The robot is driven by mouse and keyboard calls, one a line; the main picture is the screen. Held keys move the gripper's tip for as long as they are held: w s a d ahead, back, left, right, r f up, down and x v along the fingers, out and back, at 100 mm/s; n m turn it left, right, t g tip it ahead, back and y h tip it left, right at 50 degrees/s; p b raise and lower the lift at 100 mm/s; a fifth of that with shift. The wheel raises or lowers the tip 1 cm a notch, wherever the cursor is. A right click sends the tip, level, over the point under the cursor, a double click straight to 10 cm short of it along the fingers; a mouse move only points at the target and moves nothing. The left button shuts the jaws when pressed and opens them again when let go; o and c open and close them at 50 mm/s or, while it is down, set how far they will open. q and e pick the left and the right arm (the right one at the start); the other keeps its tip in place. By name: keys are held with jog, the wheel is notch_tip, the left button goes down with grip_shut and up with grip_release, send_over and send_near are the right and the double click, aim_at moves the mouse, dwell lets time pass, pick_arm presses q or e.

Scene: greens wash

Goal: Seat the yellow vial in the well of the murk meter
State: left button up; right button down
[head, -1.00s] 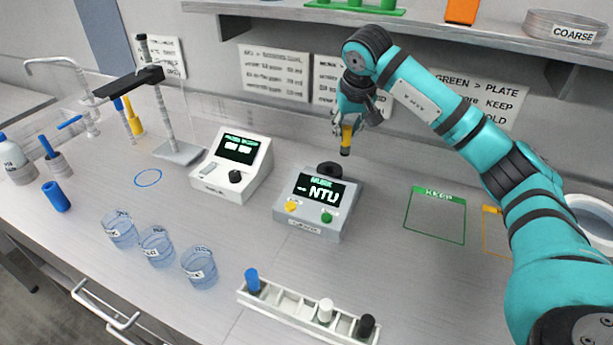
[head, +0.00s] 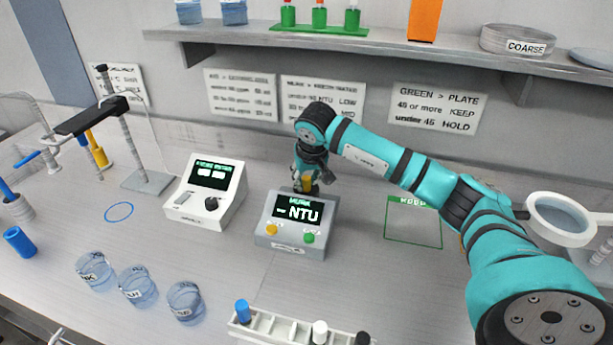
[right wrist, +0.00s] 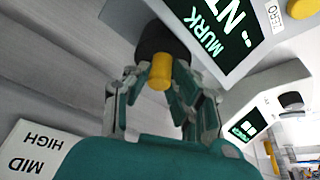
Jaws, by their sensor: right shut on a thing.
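The murk meter (head: 290,246) is a grey box with a dark "MURK – NTU" display and yellow and green buttons. My right gripper (head: 306,187) is at its back edge, fingers pointing down and shut on the yellow vial (head: 305,182). In the right wrist view the vial (right wrist: 161,72) is between the fingers, in front of the meter's black round well (right wrist: 157,42). The vial's lower end is hidden, so I cannot tell how deep it sits. My left gripper is not in view.
A second meter (head: 208,193) stands close to the left. A rack (head: 280,328) with several capped vials and several beakers (head: 137,287) are in front. A shelf (head: 390,55) overhangs behind my arm. The green KEEP outline (head: 413,240) on the right is empty.

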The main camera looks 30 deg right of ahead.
jog(key=shift+f, duration=0.15)
jog(key=c, duration=1.1)
grip_release()
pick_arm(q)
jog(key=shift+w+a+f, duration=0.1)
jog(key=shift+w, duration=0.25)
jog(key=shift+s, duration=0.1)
pick_arm(e)
jog(key=shift+r, duration=0.25)
jog(key=shift+s+a+r, duration=0.1)
jog(key=shift+r, duration=0.15)
pick_arm(q)
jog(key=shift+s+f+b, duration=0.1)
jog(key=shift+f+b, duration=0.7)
jog(key=shift+b, duration=0.15)
pick_arm(e)
jog(key=v, duration=1.1)
jog(key=shift+s+r, duration=0.15)
jog(key=shift+r, duration=0.05)
jog(key=shift+f, duration=0.1)
